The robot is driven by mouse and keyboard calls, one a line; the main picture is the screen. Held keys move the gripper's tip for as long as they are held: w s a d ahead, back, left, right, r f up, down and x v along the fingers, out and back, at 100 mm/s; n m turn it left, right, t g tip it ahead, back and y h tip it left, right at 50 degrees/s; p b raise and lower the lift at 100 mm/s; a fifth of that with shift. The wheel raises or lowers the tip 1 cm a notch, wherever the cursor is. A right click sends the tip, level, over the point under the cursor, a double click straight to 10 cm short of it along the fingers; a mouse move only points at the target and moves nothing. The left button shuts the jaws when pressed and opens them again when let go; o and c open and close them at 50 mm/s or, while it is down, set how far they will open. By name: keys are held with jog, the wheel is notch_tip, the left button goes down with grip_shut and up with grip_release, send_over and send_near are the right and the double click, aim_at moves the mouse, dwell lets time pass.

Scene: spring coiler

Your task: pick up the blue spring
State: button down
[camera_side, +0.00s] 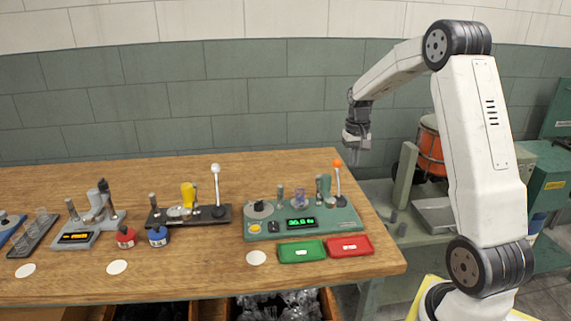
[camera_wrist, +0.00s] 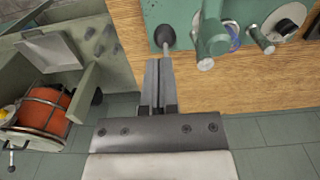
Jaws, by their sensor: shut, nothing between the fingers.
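A small blue-violet coil, seemingly the blue spring (camera_side: 298,199), is on the green coiler machine (camera_side: 340,222) at the right end of the bench. In the wrist view a bit of the blue spring (camera_wrist: 234,36) shows behind the green post, which hides most of it. My gripper (camera_side: 356,140) hangs in the air beyond the bench's right end, above and to the right of the machine, well apart from the spring. In the wrist view my gripper (camera_wrist: 158,62) has its two fingers together with nothing between them.
An orange-knobbed lever (camera_side: 337,166) and a green post (camera_side: 324,187) stand on the machine beside the spring. A green tray (camera_side: 302,260) and a red tray (camera_side: 368,252) lie in front. An orange drum (camera_side: 430,150) is behind my arm. Other machines stand further left.

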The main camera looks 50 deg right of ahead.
dwell(0.3)
jog(key=shift+c, duration=0.7)
grip_release()
jog(key=shift+r, duration=0.1)
